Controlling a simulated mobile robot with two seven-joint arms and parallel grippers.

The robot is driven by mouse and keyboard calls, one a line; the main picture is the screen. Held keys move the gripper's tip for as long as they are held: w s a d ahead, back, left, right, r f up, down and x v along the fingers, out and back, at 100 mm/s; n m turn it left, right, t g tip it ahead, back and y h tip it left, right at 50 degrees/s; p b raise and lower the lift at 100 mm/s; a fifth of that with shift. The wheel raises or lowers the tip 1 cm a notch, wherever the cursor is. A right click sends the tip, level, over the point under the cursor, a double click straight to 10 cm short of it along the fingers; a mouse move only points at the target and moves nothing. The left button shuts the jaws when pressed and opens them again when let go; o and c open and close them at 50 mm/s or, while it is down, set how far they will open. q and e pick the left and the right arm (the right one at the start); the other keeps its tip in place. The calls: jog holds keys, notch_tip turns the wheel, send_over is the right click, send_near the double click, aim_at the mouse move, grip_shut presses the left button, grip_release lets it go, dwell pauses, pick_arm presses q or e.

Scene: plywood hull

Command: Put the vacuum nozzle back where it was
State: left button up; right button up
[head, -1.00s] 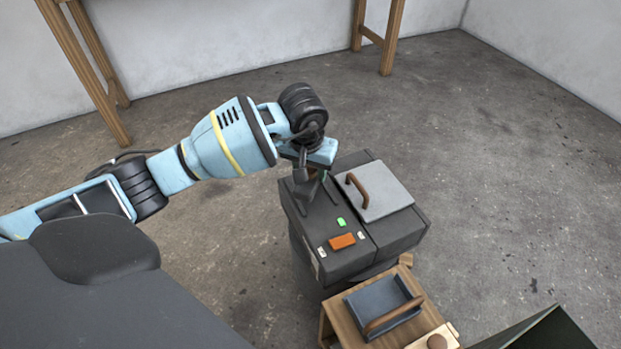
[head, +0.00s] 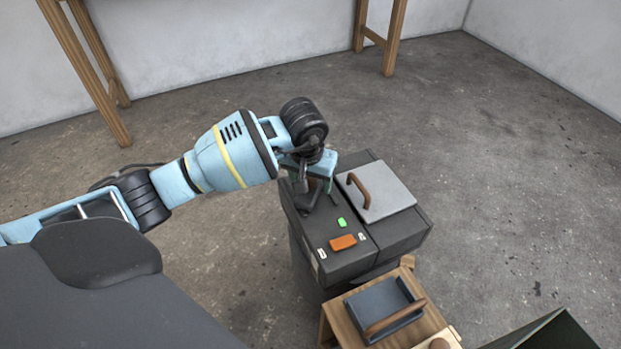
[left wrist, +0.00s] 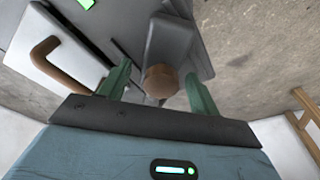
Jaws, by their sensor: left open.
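The vacuum nozzle (head: 312,193) looks like a dark grey piece on the left part of the black machine top (head: 345,262). In the left wrist view the nozzle (left wrist: 170,42) shows as a grey body with a round brown end. My left gripper (head: 318,183) is directly over it. In the left wrist view my left gripper (left wrist: 158,88) is open, with one green finger on each side of the brown end. I cannot tell whether the fingers touch it. The gripper partly hides the nozzle in the head view. My right gripper is out of view.
A light grey lid (head: 382,190) with a brown handle (head: 357,189) lies on the machine's right part. A green button (head: 342,222) and an orange switch (head: 343,242) sit near the front. A wooden stand (head: 340,318) holds a grey dustpan-like tray (head: 377,302). The floor (head: 510,170) to the right is clear.

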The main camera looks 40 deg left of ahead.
pick_arm(q)
jog(key=r+p, duration=0.1)
jog(key=r, duration=0.2)
jog(key=s+r+p, duration=0.1)
jog(key=r, duration=0.3)
jog(key=r+p, duration=0.1)
jog(key=r, duration=0.3)
jog(key=shift+s+d, duration=0.2)
jog(key=shift+s, duration=0.2)
jog(key=shift+s+d+r, duration=0.1)
jog(key=shift+s+r, duration=0.05)
jog(key=shift+r, duration=0.45)
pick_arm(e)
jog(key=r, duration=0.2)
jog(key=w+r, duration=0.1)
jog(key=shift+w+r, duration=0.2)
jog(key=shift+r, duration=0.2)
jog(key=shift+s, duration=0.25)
